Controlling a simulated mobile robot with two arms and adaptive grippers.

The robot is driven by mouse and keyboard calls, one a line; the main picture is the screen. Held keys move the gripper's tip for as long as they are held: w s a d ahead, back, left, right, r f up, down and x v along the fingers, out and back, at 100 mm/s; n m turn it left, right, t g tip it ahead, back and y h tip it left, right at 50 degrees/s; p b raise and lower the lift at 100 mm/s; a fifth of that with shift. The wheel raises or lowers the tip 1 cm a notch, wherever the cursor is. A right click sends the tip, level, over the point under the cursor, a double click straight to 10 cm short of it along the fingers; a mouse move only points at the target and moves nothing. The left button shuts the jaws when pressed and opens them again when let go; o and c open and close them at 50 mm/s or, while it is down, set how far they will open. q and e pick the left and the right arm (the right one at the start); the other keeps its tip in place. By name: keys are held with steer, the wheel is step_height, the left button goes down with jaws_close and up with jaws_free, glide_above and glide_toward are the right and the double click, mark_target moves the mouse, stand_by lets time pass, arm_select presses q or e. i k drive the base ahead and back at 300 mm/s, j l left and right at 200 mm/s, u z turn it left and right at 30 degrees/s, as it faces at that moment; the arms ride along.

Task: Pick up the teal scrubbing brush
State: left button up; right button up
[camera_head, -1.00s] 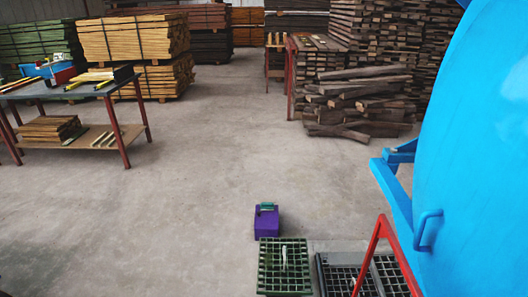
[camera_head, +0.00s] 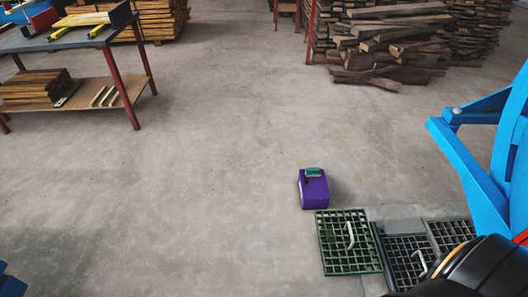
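A small teal object, which looks like the scrubbing brush (camera_head: 314,172), lies on top of a purple box (camera_head: 314,190). The box stands on the concrete floor, right of the picture's middle. A dark part is beside the teal one, too small to make out. Neither of my grippers shows. A black and orange rounded part at the bottom right corner looks like part of my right arm, with no fingers visible.
A green floor grate (camera_head: 330,258) with a pale handle lies just in front of the box. Dark grates (camera_head: 405,258) lie right of it. A blue machine (camera_head: 478,170) stands at right. A workbench (camera_head: 60,42) stands at upper left. The floor (camera_head: 200,150) left of the box is clear.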

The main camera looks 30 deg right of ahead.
mark_target(311, 172)
steer(key=i+z, duration=0.15)
steer(key=i, duration=0.4)
steer(key=i+j+z, duration=0.15)
steer(key=i, duration=0.45)
steer(key=i+j+z, duration=0.15)
steer(key=i, duration=0.4)
